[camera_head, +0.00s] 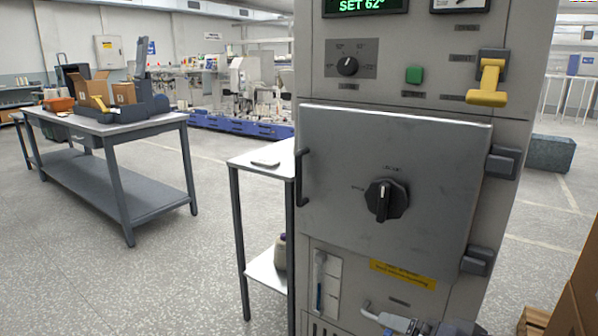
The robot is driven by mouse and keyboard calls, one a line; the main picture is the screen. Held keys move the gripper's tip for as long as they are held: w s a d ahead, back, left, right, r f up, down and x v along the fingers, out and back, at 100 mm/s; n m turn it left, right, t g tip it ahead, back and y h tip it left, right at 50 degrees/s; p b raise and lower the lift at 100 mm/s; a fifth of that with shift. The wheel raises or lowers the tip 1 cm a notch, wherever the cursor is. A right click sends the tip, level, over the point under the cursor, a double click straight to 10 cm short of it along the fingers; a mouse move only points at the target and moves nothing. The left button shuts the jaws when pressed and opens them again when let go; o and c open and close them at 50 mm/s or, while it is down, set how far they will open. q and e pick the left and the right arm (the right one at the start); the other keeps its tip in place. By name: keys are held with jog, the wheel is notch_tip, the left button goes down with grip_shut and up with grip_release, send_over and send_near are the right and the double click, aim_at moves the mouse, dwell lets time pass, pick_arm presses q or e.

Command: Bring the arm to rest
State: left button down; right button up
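A grey cabinet (325,205) stands close in front of me. Its front door (400,150) looks shut, with a black knob (385,200) in the middle and a dark handle (301,178) at the left edge. No held thing shows there. My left gripper is not in view.
A yellow lever (488,84), a green button (413,75) and a small dial (347,66) are on the upper panel. A side table (248,158) adjoins the cabinet's left. A grey workbench (150,128) stands farther left. Brown boxes (575,300) are at the lower right.

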jog(key=s+d+f+n+g+h, duration=0.1)
jog(key=s+f+g, duration=0.1)
jog(key=s+f, duration=0.4)
jog(key=s+d+f+n+g, duration=0.1)
jog(key=s+f+n+g, duration=0.2)
jog(key=s, duration=0.5)
notch_tip(320, 180, up, 26)
jog(key=m+p, duration=0.1)
jog(key=p, duration=2.6)
jog(key=shift+w+r, duration=0.1)
